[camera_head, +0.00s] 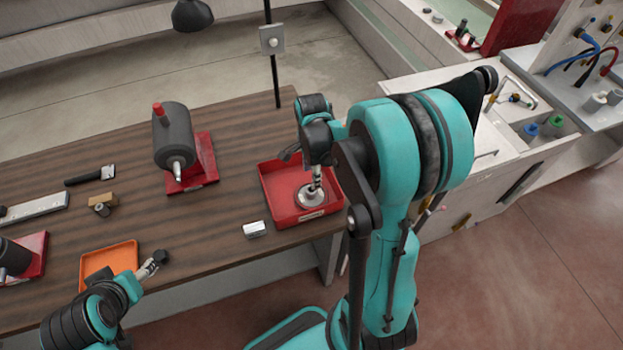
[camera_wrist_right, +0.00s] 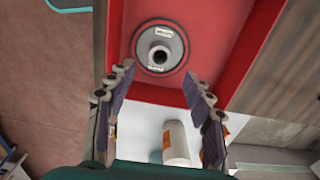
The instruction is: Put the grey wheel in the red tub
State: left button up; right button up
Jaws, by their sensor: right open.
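The grey wheel (camera_head: 311,198) lies flat inside the red tub (camera_head: 272,192), its hub facing up. In the right wrist view the grey wheel (camera_wrist_right: 172,40) rests on the floor of the red tub (camera_wrist_right: 213,45), with small labels on its face. My right gripper (camera_head: 316,160) is over the tub, above the wheel. In the right wrist view its fingers (camera_wrist_right: 158,76) are spread with nothing between them, and the wheel is beyond the tips. My left gripper (camera_head: 158,260) is at the orange tray's right edge; its jaws are too small to judge.
On the wooden table (camera_head: 235,130) stand a grey motor on a red base (camera_head: 200,165), an orange tray (camera_head: 105,262) and a small metal block (camera_head: 254,229). A black post (camera_head: 273,75) rises at the back edge. Table behind the tub is clear.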

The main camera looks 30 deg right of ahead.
notch_tip(320, 180, up, 7)
jog(key=p, duration=0.1)
jog(key=s+a+r+n+t, duration=0.3)
jog(key=a+n, duration=0.3)
jog(key=n, duration=0.4)
jog(key=s+a+r+n+t, duration=0.4)
jog(key=a+n, duration=0.3)
jog(key=n, duration=0.3)
jog(key=shift+s+n, duration=0.3)
jog(key=shift+s, duration=0.4)
